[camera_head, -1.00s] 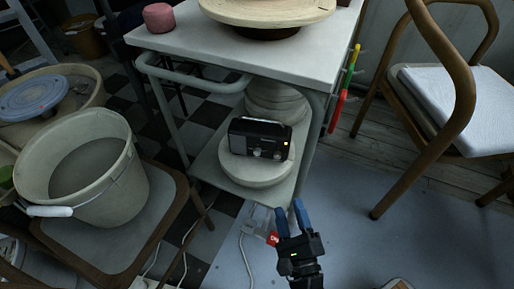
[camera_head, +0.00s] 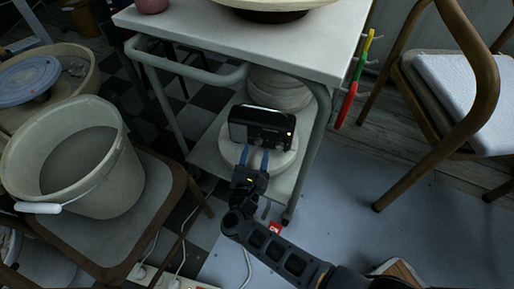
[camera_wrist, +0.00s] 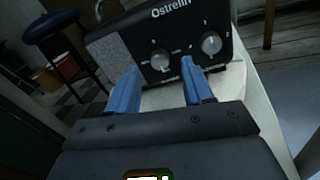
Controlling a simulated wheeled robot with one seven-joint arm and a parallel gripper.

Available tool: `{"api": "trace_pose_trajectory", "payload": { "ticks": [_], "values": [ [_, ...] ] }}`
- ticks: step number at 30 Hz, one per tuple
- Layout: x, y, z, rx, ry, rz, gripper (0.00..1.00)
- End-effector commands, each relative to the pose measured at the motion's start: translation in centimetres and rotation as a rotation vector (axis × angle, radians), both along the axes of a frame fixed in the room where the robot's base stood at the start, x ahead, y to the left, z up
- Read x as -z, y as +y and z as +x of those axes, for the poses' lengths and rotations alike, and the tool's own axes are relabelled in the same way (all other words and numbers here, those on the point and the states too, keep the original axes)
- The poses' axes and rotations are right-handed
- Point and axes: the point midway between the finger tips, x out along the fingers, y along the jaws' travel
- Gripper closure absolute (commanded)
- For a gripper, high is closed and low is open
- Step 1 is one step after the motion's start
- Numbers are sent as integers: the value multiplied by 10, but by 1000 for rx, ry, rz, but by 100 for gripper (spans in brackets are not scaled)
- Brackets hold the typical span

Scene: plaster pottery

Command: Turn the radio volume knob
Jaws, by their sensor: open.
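The black radio (camera_head: 261,127) stands on a round pale slab (camera_head: 285,159) on the lower shelf of the white cart. The wrist view shows its front (camera_wrist: 190,25) tilted, with the word "Ostrelin" and two silver knobs. The left knob (camera_wrist: 161,60) lies just beyond and between my blue fingertips; the right knob (camera_wrist: 211,44) is up and right of my right finger. My gripper (camera_head: 254,155) is open and empty, close in front of the radio, and it also shows in the wrist view (camera_wrist: 161,68). I cannot tell whether a fingertip touches the radio.
The cart's top (camera_head: 230,40) overhangs the shelf, and its leg (camera_head: 312,150) stands right of the radio. A grey bucket (camera_head: 110,185) on a chair is at the left. A wooden chair (camera_head: 455,100) is at the right. The blue floor at front right is mostly clear.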

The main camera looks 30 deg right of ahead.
Motion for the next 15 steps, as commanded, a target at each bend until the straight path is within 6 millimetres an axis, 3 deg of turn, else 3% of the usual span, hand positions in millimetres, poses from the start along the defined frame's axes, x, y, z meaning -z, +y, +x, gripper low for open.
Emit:
{"api": "trace_pose_trajectory", "payload": {
  "ticks": [6,15],
  "values": [
    [1,-15,18,1,0,-1,49],
    [0,-17,21,-1,1,-2,49]
  ]
}}
